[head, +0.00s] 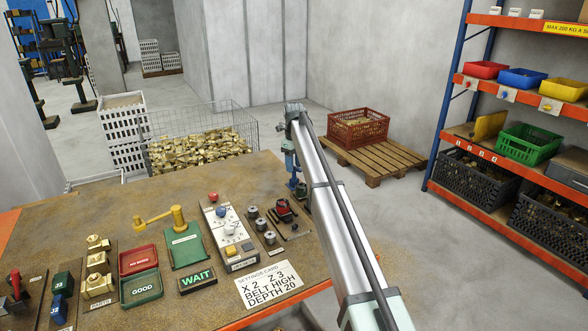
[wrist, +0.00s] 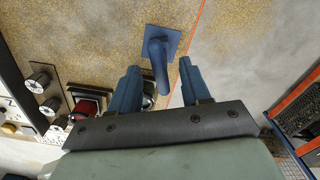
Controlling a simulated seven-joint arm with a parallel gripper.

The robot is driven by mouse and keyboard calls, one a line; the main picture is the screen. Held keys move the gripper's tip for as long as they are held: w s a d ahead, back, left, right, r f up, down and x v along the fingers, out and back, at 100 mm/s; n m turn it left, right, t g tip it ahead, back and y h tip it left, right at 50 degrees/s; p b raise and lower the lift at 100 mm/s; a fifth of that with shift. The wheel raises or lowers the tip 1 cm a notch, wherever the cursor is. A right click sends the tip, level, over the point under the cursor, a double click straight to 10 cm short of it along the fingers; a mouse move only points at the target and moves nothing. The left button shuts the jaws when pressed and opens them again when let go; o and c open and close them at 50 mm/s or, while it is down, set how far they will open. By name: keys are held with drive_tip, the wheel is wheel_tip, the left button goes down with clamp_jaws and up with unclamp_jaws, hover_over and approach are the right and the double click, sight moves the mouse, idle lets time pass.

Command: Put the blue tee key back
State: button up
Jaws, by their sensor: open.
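A blue piece (wrist: 158,48) shows in the wrist view, with a square plate and a rounded post leaning towards the camera. It is near the bench edge; I cannot tell whether it is the tee key, its holder or both. My gripper (wrist: 160,82) is open, with its two blue fingers on either side of the post's near end in the picture. No grip on it shows. In the head view, blue parts (head: 298,188) show low beside my arm at the bench's right edge; the arm partly hides this spot.
A red-and-dark fixture (head: 286,211) and several grey knobs (head: 261,224) stand close by on the bench (head: 225,180). A white control panel (head: 229,230) lies further left. Beyond the bench edge is open floor, with a pallet (head: 373,162) carrying a red crate (head: 358,128).

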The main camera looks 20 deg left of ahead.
wheel_tip(320, 180, up, 10)
idle(0.4)
drive_tip(key=shift+f, duration=0.15)
